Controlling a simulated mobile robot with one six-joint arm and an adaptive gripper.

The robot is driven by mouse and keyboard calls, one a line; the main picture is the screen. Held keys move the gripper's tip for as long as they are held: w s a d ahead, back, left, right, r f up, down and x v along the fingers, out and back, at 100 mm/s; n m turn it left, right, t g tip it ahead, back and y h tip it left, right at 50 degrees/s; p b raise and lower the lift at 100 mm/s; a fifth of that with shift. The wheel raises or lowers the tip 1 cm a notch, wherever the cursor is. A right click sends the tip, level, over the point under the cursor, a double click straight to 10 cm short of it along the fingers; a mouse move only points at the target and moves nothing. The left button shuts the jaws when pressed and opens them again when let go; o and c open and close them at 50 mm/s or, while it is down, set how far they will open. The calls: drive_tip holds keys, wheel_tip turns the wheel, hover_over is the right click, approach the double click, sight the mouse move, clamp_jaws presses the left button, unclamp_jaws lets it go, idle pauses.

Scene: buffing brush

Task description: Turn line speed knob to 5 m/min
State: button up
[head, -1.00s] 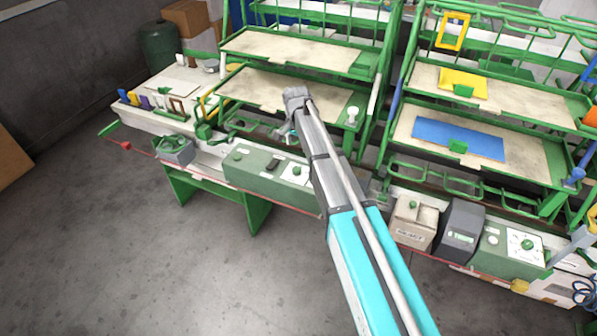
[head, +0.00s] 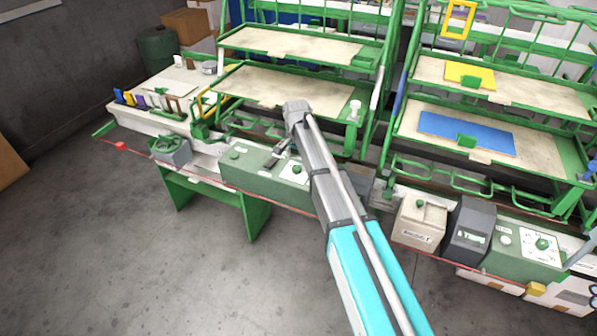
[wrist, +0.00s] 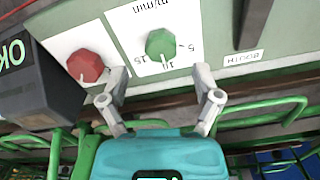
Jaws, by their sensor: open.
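The line speed knob (wrist: 161,44) is a green faceted knob on a white plate (wrist: 190,22) marked m/min, with 5, 10 and 15 around it in the wrist view. Its exact setting is not clear. In the head view, this appears to be the green knob (head: 296,169) on a white plate on the front panel, just left of my arm. My gripper (wrist: 160,74) is open and empty. Its two fingertips lie below the knob in the wrist view, one to each side, apart from it. In the head view the fingers are small and partly hidden by the wrist.
A red knob (wrist: 85,66) on its own white plate is close to the left finger in the wrist view. A dark box with a green OK display (wrist: 35,82) stands beyond it. Green rails (wrist: 262,112) run near the fingers. A red cord (head: 240,188) runs along the machine front.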

sight(297, 167)
drive_tip(key=shift+f+b, duration=1.75)
drive_tip(key=shift+f, duration=0.25)
